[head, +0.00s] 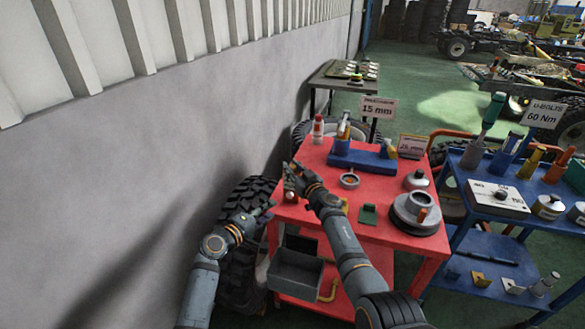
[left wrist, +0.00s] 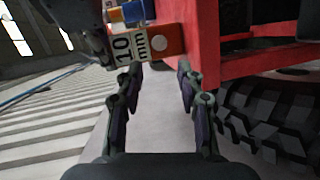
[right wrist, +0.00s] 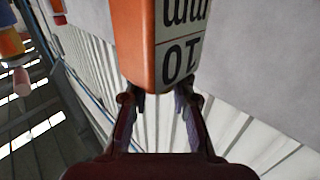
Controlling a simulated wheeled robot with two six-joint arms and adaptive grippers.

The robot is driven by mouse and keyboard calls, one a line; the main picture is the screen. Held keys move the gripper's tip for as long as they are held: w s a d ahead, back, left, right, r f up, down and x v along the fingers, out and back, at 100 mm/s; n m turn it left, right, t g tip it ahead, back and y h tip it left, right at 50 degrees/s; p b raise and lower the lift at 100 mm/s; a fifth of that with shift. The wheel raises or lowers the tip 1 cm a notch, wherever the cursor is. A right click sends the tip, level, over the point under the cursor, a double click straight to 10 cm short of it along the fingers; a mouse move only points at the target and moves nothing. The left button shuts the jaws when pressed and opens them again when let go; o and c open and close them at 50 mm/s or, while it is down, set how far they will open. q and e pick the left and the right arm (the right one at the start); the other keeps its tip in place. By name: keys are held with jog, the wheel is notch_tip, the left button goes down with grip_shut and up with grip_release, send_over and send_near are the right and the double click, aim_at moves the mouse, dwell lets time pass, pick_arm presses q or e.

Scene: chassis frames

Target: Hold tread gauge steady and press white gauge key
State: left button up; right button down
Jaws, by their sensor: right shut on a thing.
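The orange tread gauge (left wrist: 174,37) has a white face reading "10 mm" and a round white key (left wrist: 158,43), both facing the left wrist view. My right gripper (right wrist: 160,93) is shut on the gauge, whose orange side and white face (right wrist: 180,45) fill the top of the right wrist view. In the head view my right gripper (head: 291,176) is over the left edge of the red cart. My left gripper (head: 269,207) is lower and left of it. Its fingers are apart and empty in the left wrist view (left wrist: 158,72), a little short of the gauge and key.
The red cart (head: 325,205) holds a blue rack (head: 362,160), a round metal disc (head: 415,225) and small parts. A tyre (head: 240,255) stands beside the cart near my left arm. A grey wall is on the left. A blue cart (head: 480,265) stands right.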

pick_arm(q)
grip_shut()
dwell(1.3)
